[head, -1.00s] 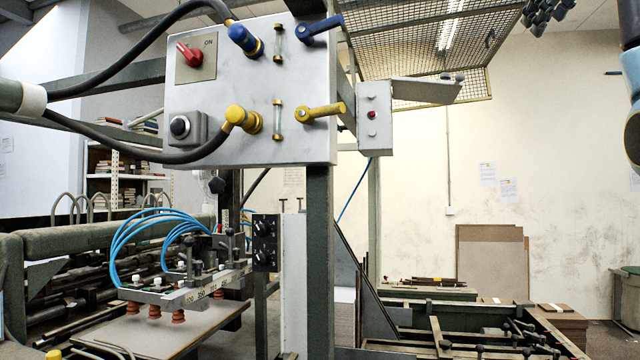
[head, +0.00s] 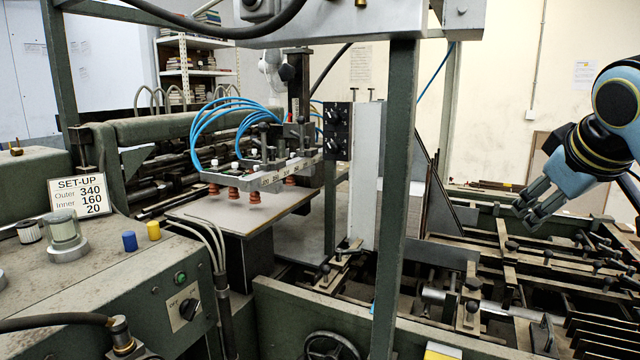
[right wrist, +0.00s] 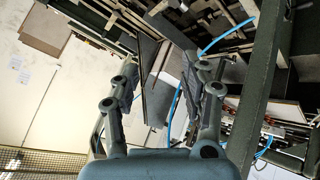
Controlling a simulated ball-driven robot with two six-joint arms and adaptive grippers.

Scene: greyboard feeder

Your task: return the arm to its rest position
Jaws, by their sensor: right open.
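My right gripper (head: 528,212) hangs at the right side of the head view, on its blue and black arm, above the machine's bed of rails and clamps. It is open and nothing shows between its fingers. In the right wrist view the two fingers of this gripper (right wrist: 165,90) stand apart, with grey plates and a blue hose behind them. My left gripper is not in view.
A green post (head: 395,200) stands between the suction-cup bar (head: 265,177) and the right gripper. A control console (head: 130,275) with a set-up sign (head: 78,194) is at left.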

